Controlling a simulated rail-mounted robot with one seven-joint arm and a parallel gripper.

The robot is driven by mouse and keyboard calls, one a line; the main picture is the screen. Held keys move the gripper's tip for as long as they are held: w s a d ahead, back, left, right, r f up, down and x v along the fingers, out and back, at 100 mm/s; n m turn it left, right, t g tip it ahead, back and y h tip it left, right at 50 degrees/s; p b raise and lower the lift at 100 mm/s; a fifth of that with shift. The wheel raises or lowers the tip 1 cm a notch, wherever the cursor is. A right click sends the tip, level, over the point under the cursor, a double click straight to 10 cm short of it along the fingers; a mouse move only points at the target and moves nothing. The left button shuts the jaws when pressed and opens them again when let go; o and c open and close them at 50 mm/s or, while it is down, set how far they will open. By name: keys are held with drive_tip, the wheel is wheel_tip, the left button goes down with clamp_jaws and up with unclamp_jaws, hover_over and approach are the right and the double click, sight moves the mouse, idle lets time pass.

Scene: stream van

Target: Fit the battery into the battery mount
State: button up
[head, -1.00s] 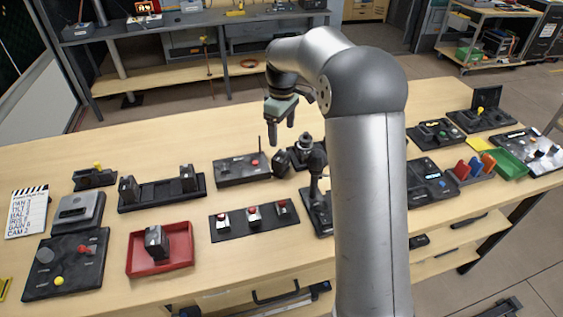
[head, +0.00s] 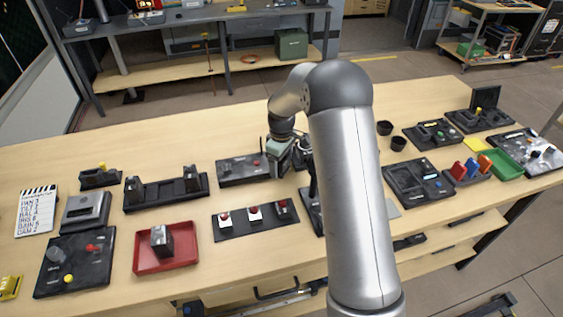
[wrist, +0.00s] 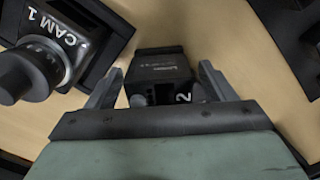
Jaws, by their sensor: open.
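My gripper (head: 279,158) is low over the middle of the table, beside a grey device with a red button. In the wrist view its two fingers (wrist: 161,72) are open on either side of a dark block (wrist: 163,69) with small print and a white "2" near it. I see gaps between block and fingers, and cannot tell if the block is the battery or part of the battery mount. A dark battery-like block (head: 161,240) stands upright in the red tray (head: 180,265). My arm hides part of the table around the gripper.
A "CAM 1" unit (wrist: 45,58) with a round knob is close left of my gripper in the wrist view. A switch panel (head: 255,217) lies in front, and a long black rack (head: 165,194) stands left. The table's back strip is clear.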

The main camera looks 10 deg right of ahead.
drive_tip(key=c, duration=1.4)
drive_tip(key=shift+o, duration=0.2)
